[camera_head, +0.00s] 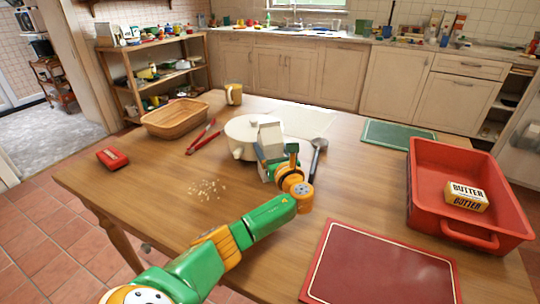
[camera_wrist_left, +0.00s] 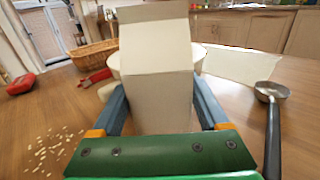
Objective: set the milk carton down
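My right gripper is not in view.
A ladle (camera_head: 317,155) lies just right of the carton, with a pale sheet (camera_head: 308,122) behind. Red tongs (camera_head: 202,138) and a basket (camera_head: 175,117) are left. A red tray (camera_head: 425,200) holds butter (camera_head: 466,195). Green (camera_head: 398,135) and red (camera_head: 380,268) boards lie right.

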